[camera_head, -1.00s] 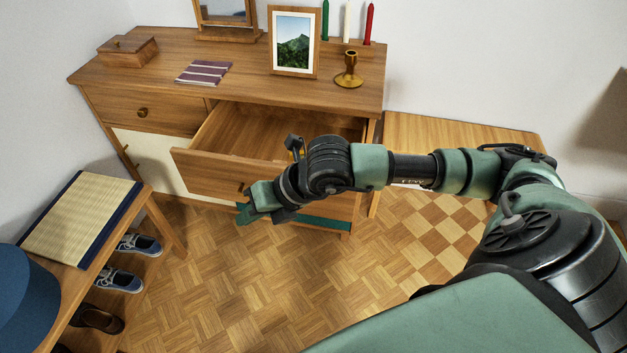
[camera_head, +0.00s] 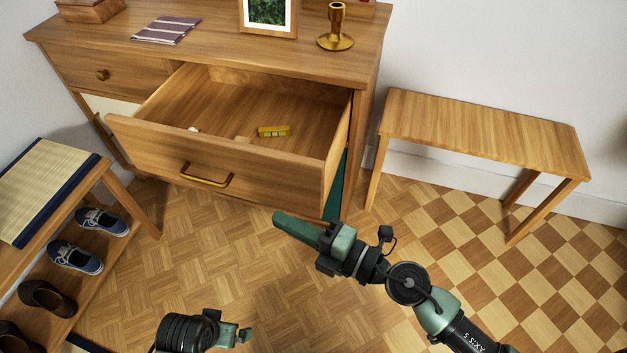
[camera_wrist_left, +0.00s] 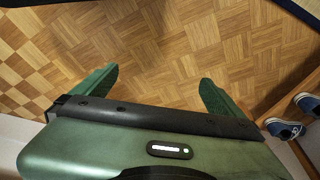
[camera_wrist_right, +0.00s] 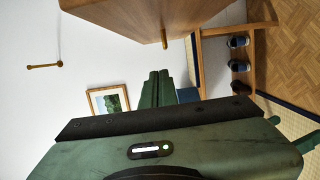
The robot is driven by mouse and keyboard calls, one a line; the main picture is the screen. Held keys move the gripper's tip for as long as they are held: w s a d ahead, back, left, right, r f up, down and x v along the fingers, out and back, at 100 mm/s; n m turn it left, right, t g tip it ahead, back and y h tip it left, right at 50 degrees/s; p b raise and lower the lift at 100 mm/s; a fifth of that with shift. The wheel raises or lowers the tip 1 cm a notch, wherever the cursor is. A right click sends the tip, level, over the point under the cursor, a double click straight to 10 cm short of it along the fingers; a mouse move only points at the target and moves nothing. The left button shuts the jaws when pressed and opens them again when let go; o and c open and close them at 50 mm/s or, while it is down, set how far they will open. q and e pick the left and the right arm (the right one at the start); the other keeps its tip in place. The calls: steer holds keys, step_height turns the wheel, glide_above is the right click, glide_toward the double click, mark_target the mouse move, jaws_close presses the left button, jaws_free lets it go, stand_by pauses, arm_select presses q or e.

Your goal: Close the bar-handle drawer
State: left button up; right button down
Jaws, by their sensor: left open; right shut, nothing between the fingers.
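The bar-handle drawer (camera_head: 255,170) is pulled well out of the wooden dresser in the head view. Its brass bar handle (camera_head: 206,176) is on the front panel. A yellow item (camera_head: 274,131) and a small white item lie inside. My right gripper (camera_head: 277,219) is shut and empty, below and in front of the drawer's right front corner, apart from the handle. Its closed fingers also show in the right wrist view (camera_wrist_right: 155,88). My left gripper (camera_head: 247,334) is low over the floor, well in front of the drawer. The left wrist view shows its fingers (camera_wrist_left: 158,88) spread and empty above the parquet.
The dresser top (camera_head: 210,45) carries a striped cloth, picture frame and brass candlestick (camera_head: 336,28). A low wooden table (camera_head: 485,130) stands at right. A shoe bench (camera_head: 45,190) with several shoes stands at left. Floor before the drawer is clear.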

mark_target(254, 184)
steer(key=w+a, duration=0.2)
steer(key=w, duration=0.1)
steer(key=w+a, duration=0.2)
steer(key=w, duration=0.1)
steer(key=w+a+b, duration=0.1)
steer(key=w+a, duration=0.1)
steer(key=w, duration=0.1)
steer(key=shift+a+f, duration=0.2)
steer(key=shift+a, duration=0.2)
steer(key=shift+w, duration=0.25)
arm_select(q)
steer(key=v, duration=0.2)
steer(key=w+v, duration=0.1)
steer(key=v, duration=0.1)
steer(key=shift+r, duration=0.4)
arm_select(e)
steer(key=shift+d+r, duration=0.1)
steer(key=shift+w, duration=0.1)
